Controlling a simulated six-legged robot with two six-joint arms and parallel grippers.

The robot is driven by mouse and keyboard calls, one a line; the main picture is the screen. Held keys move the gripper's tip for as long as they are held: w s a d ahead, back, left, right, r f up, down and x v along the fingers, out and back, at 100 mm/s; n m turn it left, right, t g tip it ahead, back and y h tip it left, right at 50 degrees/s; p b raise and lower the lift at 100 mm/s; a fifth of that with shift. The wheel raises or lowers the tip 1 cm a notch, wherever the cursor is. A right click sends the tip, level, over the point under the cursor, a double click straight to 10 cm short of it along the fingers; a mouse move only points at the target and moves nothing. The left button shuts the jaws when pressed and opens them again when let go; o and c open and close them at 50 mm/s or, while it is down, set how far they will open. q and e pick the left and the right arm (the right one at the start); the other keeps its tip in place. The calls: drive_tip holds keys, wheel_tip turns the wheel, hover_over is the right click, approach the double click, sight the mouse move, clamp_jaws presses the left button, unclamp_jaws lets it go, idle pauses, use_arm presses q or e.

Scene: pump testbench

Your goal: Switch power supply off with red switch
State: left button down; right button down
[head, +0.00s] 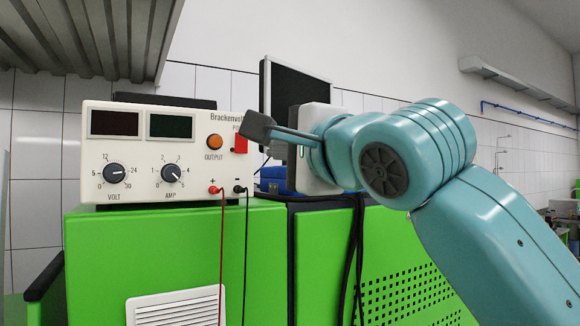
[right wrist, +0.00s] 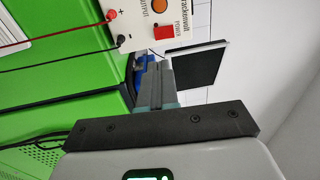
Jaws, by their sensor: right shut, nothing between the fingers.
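The power supply (head: 190,150) is a white box with two dark displays, two knobs and an orange output button. Its red switch (head: 239,146) sits at the right of the front panel, partly covered by my fingers in the head view. In the right wrist view the red switch (right wrist: 164,32) shows clear beside the lettering "POWER", just beyond the fingertips. My right gripper (head: 259,127) is shut and empty, its tips in front of the panel's right edge close to the switch. I cannot tell whether they touch it. My left gripper is in neither view.
A red and a black cable (head: 221,250) hang from the terminals down the green cabinet (head: 150,250). A dark monitor (head: 295,90) and a blue object (head: 272,178) stand behind my right gripper. Thick black cables (head: 352,250) hang on the right. A metal shelf (head: 90,40) is overhead.

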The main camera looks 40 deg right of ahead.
drive_tip(key=shift+v, duration=0.9)
drive_tip(key=shift+s+a, duration=0.1)
drive_tip(key=shift+s, duration=0.05)
drive_tip(key=shift+f, duration=0.1)
